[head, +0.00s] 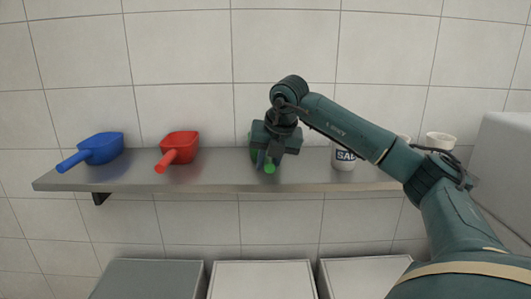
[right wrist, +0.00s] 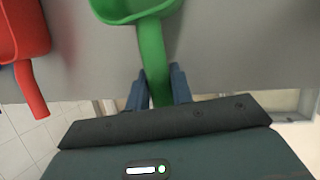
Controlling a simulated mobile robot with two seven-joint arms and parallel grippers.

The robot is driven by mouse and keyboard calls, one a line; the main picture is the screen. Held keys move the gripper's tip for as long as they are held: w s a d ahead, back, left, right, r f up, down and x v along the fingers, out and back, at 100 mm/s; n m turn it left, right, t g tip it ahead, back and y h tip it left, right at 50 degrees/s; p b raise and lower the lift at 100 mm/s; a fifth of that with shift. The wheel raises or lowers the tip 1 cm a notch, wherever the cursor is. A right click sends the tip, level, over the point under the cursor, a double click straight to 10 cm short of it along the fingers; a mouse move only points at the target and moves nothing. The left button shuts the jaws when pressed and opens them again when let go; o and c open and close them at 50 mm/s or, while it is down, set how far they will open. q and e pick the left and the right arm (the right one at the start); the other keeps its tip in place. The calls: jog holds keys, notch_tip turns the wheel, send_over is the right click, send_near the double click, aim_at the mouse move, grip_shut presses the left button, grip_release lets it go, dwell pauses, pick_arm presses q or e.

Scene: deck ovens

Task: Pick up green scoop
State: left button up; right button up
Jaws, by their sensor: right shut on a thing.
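The green scoop (right wrist: 152,50) lies on the steel shelf with its handle pointing toward me. In the head view only its handle end (head: 269,168) and a sliver of its bowl show, since my right gripper (head: 266,161) covers the rest. In the right wrist view, my right gripper (right wrist: 160,88) has its two blue fingers on either side of the handle, shut on it. The scoop's bowl is partly cut off at the top of that view. I cannot tell whether the scoop is lifted off the shelf. My left gripper is not in view.
On the shelf (head: 215,180) stand a red scoop (head: 179,146) and a blue scoop (head: 101,149) to the left. A white tub with dark lettering (head: 343,158) and white cups (head: 440,140) stand to the right, partly behind my arm. Bins (head: 262,280) sit below.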

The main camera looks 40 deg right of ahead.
grip_shut()
jog(key=shift+r, duration=0.1)
